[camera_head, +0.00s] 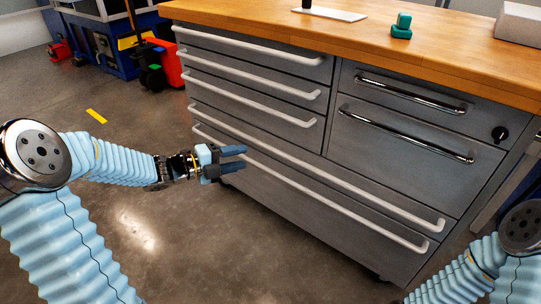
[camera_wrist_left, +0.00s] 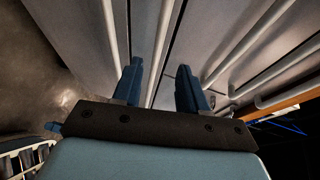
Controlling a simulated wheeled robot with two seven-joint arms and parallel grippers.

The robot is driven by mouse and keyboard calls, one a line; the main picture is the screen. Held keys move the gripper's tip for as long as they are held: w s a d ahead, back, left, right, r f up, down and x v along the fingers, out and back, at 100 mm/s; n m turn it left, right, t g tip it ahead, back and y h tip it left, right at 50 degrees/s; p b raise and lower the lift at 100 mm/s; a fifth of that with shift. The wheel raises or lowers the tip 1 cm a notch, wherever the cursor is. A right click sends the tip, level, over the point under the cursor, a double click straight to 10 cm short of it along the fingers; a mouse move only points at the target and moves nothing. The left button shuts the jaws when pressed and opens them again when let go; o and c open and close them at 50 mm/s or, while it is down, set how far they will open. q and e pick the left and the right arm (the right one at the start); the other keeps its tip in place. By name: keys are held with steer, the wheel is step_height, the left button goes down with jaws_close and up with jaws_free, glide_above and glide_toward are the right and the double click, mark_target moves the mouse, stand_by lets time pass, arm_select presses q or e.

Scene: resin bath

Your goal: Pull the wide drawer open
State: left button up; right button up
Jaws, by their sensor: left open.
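Two wide drawers with long pale handles fill the bottom of the grey cabinet. The upper wide drawer's handle (camera_head: 330,172) and the lower wide drawer's handle (camera_head: 330,198) run parallel across the front, and both drawers look shut. My left gripper (camera_head: 244,158) is open, at the left part of these handles, with its fingers toward the drawer fronts. In the left wrist view the open fingers (camera_wrist_left: 159,83) point at the cabinet, and a pale handle bar (camera_wrist_left: 165,45) runs between their tips. I cannot tell whether they touch it. My right gripper is out of view.
Narrower drawers with pale handles (camera_head: 250,75) sit above on the left; drawers with chrome handles (camera_head: 405,133) are on the right. The wooden top (camera_head: 350,38) holds a teal block (camera_head: 402,27) and a grey box (camera_head: 519,24). The floor (camera_head: 150,225) in front is clear.

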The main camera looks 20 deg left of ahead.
arm_select(q)
steer(key=b+x, duration=0.1)
steer(key=x, duration=0.9)
steer(key=shift+w+d+f+b, duration=0.25)
steer(key=shift+b, duration=0.05)
steer(key=shift+c, duration=0.3)
jaws_close()
